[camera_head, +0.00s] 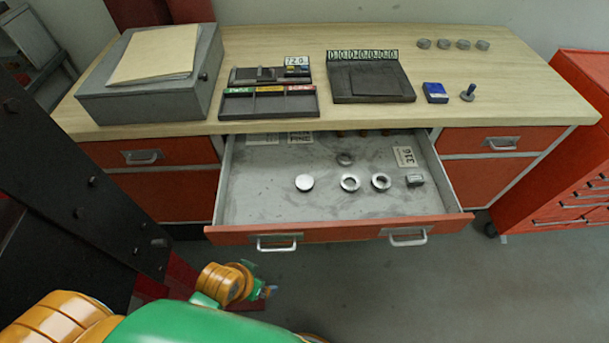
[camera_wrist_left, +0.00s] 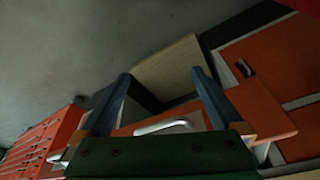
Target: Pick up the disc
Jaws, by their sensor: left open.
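A bright round disc with a solid-looking top (camera_head: 304,182) lies flat in the open drawer (camera_head: 270,205), left of two metal rings (camera_head: 350,183) (camera_head: 381,182). A darker round piece (camera_head: 344,159) lies behind them. My left gripper (camera_head: 268,291) is small and partly hidden behind its own arm, in front of and below the drawer front, apart from the disc. In the left wrist view its two blue fingers (camera_wrist_left: 160,85) are spread with nothing between them, and a drawer handle (camera_wrist_left: 165,127) shows beyond. The disc is not visible there. My right gripper is not in view.
A small metal block (camera_head: 415,180) and a label card (camera_head: 405,157) lie at the drawer's right. The wooden worktop (camera_head: 300,50) overhangs its back and carries a grey box (camera_head: 150,90), trays, a blue box (camera_head: 435,93) and several small grey discs (camera_head: 424,43). A red cabinet (camera_head: 570,150) stands right.

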